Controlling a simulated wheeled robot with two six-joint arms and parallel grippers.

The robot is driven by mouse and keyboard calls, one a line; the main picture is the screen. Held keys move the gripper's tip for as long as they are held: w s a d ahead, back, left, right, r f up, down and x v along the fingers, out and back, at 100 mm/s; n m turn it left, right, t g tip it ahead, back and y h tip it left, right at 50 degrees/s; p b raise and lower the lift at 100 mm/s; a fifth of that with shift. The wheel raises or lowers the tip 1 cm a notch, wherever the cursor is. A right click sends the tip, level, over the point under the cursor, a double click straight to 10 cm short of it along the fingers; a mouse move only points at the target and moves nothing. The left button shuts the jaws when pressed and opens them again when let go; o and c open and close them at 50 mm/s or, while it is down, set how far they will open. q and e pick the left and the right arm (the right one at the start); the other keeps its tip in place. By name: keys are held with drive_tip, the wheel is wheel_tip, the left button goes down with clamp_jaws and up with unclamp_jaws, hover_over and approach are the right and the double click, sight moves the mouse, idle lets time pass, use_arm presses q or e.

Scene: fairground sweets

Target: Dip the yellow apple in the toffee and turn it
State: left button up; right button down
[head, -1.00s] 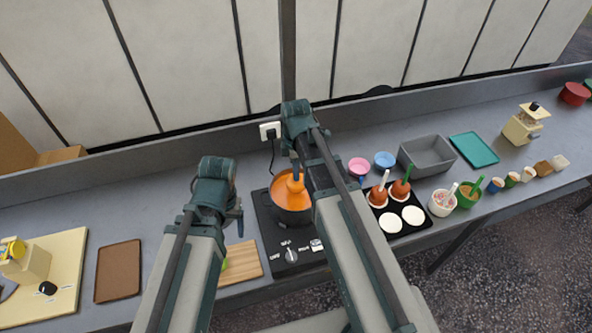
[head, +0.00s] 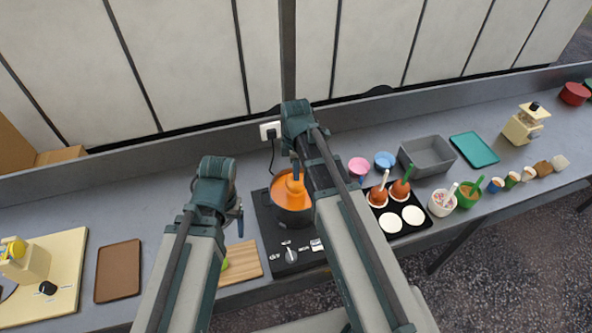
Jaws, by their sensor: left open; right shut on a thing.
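A dark pot (head: 293,216) of orange toffee (head: 284,195) stands on the black hotplate (head: 291,256). My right gripper (head: 296,165) is over the pot, shut on a blue stick (head: 296,177) that points down into the toffee. The apple on that stick does not stand out from the toffee; I cannot tell its yellow colour or how deep it is. The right arm covers part of the pot's right side. My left gripper (head: 239,214) is open and empty, left of the pot and above the counter near a wooden board.
Right of the hotplate, a black tray (head: 405,233) holds two coated apples on white discs. Pink (head: 359,167) and blue (head: 385,160) bowls and a grey bin (head: 427,156) stand behind. The wooden board (head: 243,262) with something green lies front left.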

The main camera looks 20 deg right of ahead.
drive_tip(key=shift+r, duration=0.1)
wheel_tip(320, 180, up, 6)
drive_tip(key=p, duration=0.6)
idle(0.4)
